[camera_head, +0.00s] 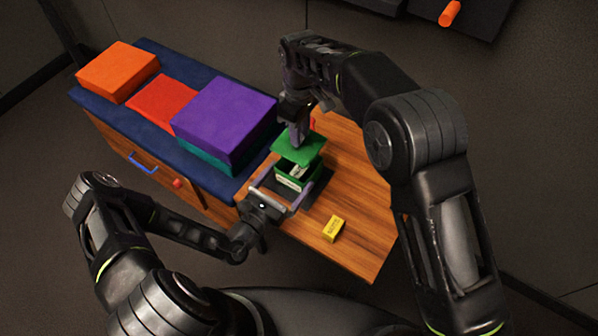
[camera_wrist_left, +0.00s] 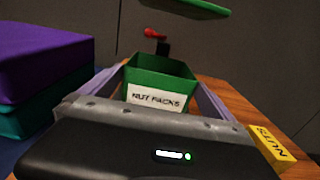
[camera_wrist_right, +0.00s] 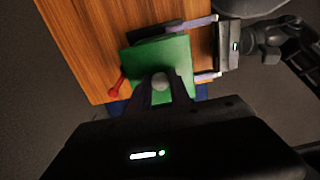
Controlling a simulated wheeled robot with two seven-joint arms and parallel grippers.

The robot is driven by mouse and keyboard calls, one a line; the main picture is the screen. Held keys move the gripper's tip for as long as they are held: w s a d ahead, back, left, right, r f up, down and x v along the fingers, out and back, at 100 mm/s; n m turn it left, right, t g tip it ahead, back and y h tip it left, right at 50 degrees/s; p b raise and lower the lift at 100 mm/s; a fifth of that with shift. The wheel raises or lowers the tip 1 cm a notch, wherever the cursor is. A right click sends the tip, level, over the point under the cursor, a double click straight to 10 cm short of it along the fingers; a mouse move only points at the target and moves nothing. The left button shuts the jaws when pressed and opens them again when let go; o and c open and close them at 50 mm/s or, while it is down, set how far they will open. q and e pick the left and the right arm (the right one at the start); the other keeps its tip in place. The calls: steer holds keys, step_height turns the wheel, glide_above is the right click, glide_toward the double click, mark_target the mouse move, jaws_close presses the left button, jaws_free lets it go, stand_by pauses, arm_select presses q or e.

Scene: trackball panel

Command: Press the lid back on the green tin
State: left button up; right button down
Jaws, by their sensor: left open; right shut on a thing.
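The green tin (camera_head: 294,178) stands on the wooden cabinet top, open at the top, with a white label reading "NUT PACKS" (camera_wrist_left: 157,98) in the left wrist view. My left gripper (camera_head: 280,193) is open, with its fingers on either side of the tin; I cannot tell whether they touch it. My right gripper (camera_head: 297,140) is shut on the lid's knob (camera_wrist_right: 160,82). The green lid (camera_head: 305,150) hangs above the tin with a gap between them. Its edge also shows in the left wrist view (camera_wrist_left: 205,6), at the top.
A yellow box (camera_head: 333,229) marked "NUTS" lies near the tin on the wood (camera_head: 355,190). A purple box (camera_head: 225,115) on a teal one stands to the left, with red (camera_head: 163,102) and orange (camera_head: 117,71) boxes beyond. A red object (camera_wrist_right: 115,88) is beside the lid.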

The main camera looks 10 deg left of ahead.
arm_select(q)
steer(key=x, duration=0.7)
steer(key=shift+c, duration=0.2)
steer(key=c, duration=1.7)
steer(key=shift+o, duration=0.2)
arm_select(e)
steer(key=shift+f, duration=2.5)
